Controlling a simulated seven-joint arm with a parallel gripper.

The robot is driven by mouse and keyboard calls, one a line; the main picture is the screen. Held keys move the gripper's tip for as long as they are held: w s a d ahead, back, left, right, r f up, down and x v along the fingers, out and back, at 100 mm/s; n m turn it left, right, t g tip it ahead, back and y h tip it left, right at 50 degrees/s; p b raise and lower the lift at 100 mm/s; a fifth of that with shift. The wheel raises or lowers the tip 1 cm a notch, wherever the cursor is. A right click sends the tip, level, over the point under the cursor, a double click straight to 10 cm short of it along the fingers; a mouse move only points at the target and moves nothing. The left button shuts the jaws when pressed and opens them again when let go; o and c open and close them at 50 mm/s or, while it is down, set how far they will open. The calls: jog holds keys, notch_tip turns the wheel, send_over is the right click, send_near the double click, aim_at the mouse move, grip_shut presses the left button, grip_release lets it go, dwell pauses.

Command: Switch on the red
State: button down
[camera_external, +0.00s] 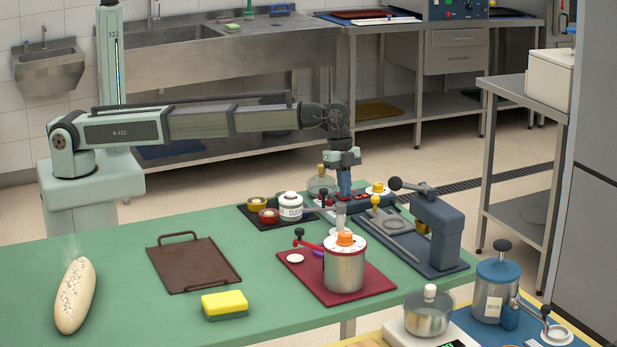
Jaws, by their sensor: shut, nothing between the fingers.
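My gripper (344,192) points straight down, its blue fingers shut and empty. Its tips are at a low dark unit with red parts (362,198) near the back of the green table. The fingers hide part of this unit, and I cannot tell whether they touch it. The red parts are too small to tell whether any is a switch or how it is set. A yellow-topped round piece (377,188) stands at the unit's right end.
A steel pot (345,268) with a red-handled piece stands on a red board (303,272) in front. A blue-grey press (437,235) is to the right, a white jar (291,206) to the left. The green table's left part holds a brown tray (193,264), sponge (225,303) and loaf (75,296).

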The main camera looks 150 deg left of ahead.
jog(key=shift+w+d+f, duration=0.15)
jog(key=shift+f, duration=0.35)
jog(key=shift+s+f, duration=0.1)
jog(key=shift+s, duration=0.95)
jog(key=w+v, duration=0.1)
jog(key=v, duration=1.4)
jog(key=shift+w, duration=0.2)
jog(key=shift+s+t, duration=0.8)
jog(key=shift+s, duration=0.1)
